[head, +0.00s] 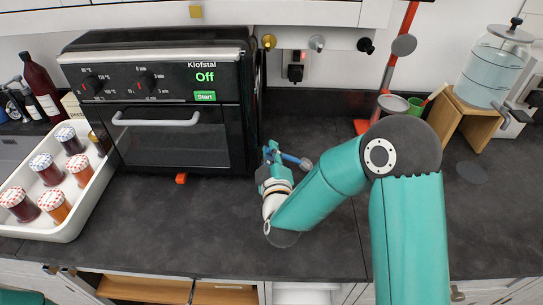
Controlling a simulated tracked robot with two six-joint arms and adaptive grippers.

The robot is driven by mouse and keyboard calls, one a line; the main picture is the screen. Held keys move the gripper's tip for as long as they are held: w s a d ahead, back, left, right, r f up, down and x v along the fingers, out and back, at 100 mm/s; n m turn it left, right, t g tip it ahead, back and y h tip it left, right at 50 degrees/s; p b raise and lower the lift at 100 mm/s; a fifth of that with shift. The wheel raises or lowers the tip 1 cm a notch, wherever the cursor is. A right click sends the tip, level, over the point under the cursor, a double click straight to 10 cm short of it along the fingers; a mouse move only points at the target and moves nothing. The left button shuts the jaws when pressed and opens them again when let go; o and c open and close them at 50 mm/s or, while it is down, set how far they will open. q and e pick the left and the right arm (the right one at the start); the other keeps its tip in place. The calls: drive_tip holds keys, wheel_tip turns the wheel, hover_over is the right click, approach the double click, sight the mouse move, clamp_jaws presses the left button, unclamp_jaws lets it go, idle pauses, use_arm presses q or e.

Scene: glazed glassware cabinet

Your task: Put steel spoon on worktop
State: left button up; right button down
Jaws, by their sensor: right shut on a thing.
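My right gripper (270,153) is over the middle of the dark worktop (200,225), just right of the oven. It is shut on a small slim thing with a bluish shaft and a greyish rounded end, which looks like the steel spoon (303,163). The spoon sticks out to the right of the fingers. The gripper partly hides it, and I cannot tell whether it touches the worktop. My left gripper is not in view.
A black oven (165,105) stands at the back left. A white tray (72,228) of lidded jars is at the left. A glass dispenser (492,70) on a wooden stand (455,122) and cups (390,107) are at the back right. The front middle worktop is clear.

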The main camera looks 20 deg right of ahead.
drive_tip(key=shift+f, duration=0.95)
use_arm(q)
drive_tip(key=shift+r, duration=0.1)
use_arm(e)
drive_tip(key=c, duration=1.2)
unclamp_jaws()
